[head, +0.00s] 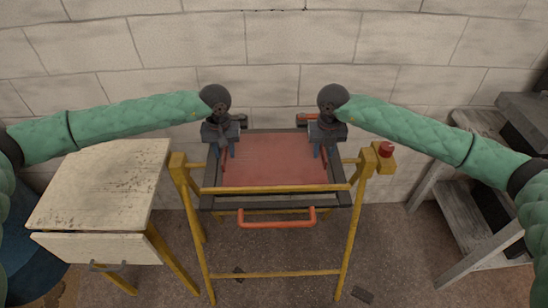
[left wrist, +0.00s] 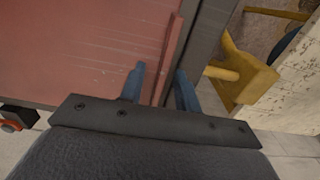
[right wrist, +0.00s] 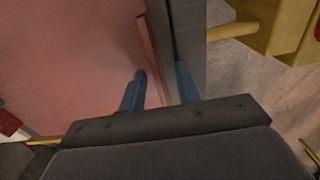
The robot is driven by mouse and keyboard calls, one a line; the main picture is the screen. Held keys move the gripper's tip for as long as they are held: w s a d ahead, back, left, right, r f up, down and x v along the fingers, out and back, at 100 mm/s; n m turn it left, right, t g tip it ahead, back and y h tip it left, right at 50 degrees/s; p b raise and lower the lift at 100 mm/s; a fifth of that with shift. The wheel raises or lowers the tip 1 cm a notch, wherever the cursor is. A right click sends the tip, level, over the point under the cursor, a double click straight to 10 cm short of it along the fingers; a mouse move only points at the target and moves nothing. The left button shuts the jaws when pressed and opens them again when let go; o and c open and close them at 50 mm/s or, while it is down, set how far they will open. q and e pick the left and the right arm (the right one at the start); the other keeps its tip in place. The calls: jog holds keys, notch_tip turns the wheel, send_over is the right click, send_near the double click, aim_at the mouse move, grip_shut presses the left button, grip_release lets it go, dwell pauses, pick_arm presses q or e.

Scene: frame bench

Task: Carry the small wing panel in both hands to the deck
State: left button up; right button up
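A flat red panel (head: 275,165), which I take for the small wing panel, lies inside a dark rectangular frame (head: 205,202) on a yellow stand. Raised red strips run along its left and right sides. My left gripper (head: 228,152) is at its left side; in the left wrist view the blue fingers stand apart with the strip (left wrist: 172,55) between them. My right gripper (head: 321,152) is at its right side; in the right wrist view its fingers stand apart around the strip (right wrist: 154,55). I cannot tell whether any finger touches. I cannot clearly identify the deck.
Yellow posts and a rail (head: 275,189) surround the panel. An orange handle (head: 277,223) sticks out in front. A red button (head: 386,149) sits on the right post. A worn wooden table (head: 100,185) stands left, grey shelves (head: 465,215) right, a block wall (head: 270,55) behind.

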pick_arm(q)
grip_shut()
pick_arm(e)
grip_shut()
pick_arm(q)
jog(key=shift+w, duration=0.1)
pick_arm(e)
jog(key=shift+w+r, duration=0.1)
dwell(0.9)
